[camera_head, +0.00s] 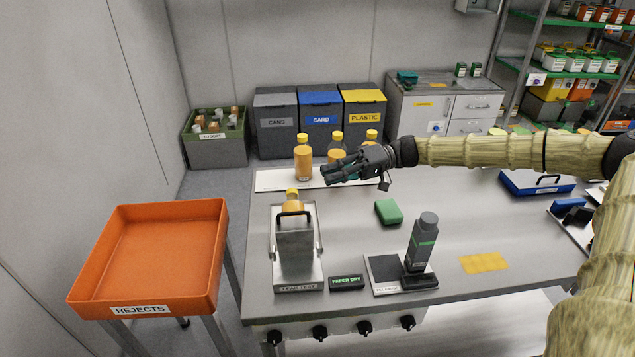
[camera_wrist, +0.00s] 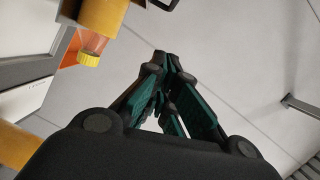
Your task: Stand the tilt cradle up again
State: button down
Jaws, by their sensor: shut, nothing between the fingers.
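The tilt cradle (camera_head: 295,252) is a grey metal holder with a black handle on a pale base labelled LEAK TEST, at the table's front left. A bottle with orange contents and a yellow cap (camera_head: 292,196) shows behind the handle; its lower part is hidden. I cannot tell the cradle's exact tilt. My gripper (camera_head: 328,172) is shut and empty, above the table, behind and right of the cradle, apart from it. In the wrist view my dark, green-padded fingers (camera_wrist: 168,75) are together, with nothing between them.
Filled bottles (camera_head: 303,160) stand on a white mat at the table's back, close to my gripper. An orange rejects tray (camera_head: 160,250) is left.

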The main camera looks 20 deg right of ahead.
jog(key=a+p, duration=0.3)
jog(key=a, duration=0.5)
jog(key=shift+f, duration=0.2)
jog(key=shift+s+a+f+p, duration=0.25)
jog(key=shift+s+a+p, duration=0.15)
jog(key=shift+s+p, duration=0.1)
jog(key=shift+s+a+f+p, duration=0.25)
jog(key=shift+s+a+p, duration=0.1)
jog(key=shift+s+p, duration=0.1)
jog(key=shift+s+f, duration=0.1)
jog(key=shift+s, duration=0.3)
jog(key=shift+s+a+f, duration=0.15)
jog(key=shift+s+f, duration=0.1)
jog(key=shift+f, duration=0.05)
jog(key=shift+s+a, duration=0.1)
